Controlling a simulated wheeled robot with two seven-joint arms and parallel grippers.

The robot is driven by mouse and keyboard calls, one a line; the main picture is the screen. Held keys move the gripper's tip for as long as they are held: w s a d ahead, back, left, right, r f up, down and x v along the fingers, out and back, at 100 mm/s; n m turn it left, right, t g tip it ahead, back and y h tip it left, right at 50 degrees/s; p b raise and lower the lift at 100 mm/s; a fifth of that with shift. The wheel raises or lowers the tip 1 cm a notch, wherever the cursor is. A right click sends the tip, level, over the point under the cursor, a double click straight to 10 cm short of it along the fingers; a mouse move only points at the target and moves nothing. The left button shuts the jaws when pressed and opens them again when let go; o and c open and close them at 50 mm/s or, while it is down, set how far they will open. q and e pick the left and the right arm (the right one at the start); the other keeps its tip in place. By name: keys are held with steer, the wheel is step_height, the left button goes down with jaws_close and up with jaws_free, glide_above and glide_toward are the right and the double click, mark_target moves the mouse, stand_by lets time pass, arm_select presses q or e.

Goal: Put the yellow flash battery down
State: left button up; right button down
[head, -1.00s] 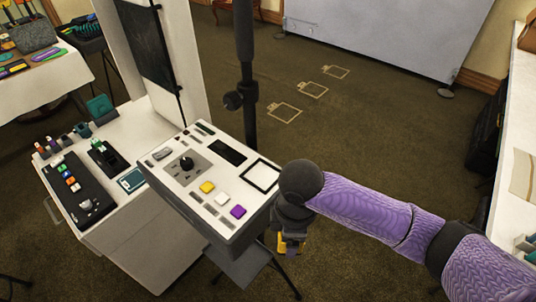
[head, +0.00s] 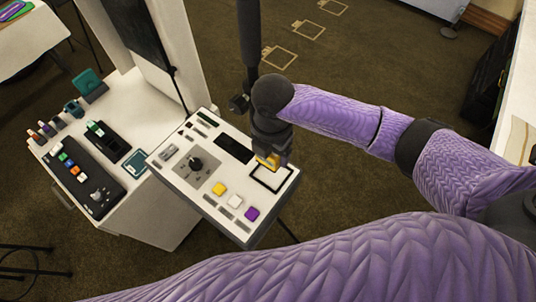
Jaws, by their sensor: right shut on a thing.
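The yellow flash battery (head: 268,160) shows as a small yellow piece under my right gripper (head: 271,150) in the head view. My right gripper is shut on it, and the gripper hides much of it. They are over the white control panel (head: 210,208), at the upper left edge of a black-outlined square (head: 271,178). I cannot tell whether the battery touches the panel. My left gripper is not in view.
Yellow, white and purple buttons (head: 235,201) and a black knob (head: 195,163) are on the panel. A white cabinet (head: 128,92) at left holds a black switch box (head: 82,178) and small items.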

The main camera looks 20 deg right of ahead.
mark_target(272, 166)
step_height(272, 166, down, 6)
steer(key=shift+s+f+b, duration=0.15)
steer(key=shift+f+b, duration=0.05)
steer(key=shift+b, duration=0.35)
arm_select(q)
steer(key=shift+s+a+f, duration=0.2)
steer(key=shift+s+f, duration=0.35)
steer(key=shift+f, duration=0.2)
arm_select(e)
steer(key=shift+f, duration=0.1)
jaws_free()
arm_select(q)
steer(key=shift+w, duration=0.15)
arm_select(e)
step_height(272, 166, up, 12)
steer(key=p, duration=0.2)
steer(key=shift+f+p, duration=0.25)
steer(key=shift+p, duration=0.05)
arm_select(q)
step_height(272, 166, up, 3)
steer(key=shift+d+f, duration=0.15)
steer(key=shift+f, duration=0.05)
arm_select(e)
steer(key=shift+r, duration=0.4)
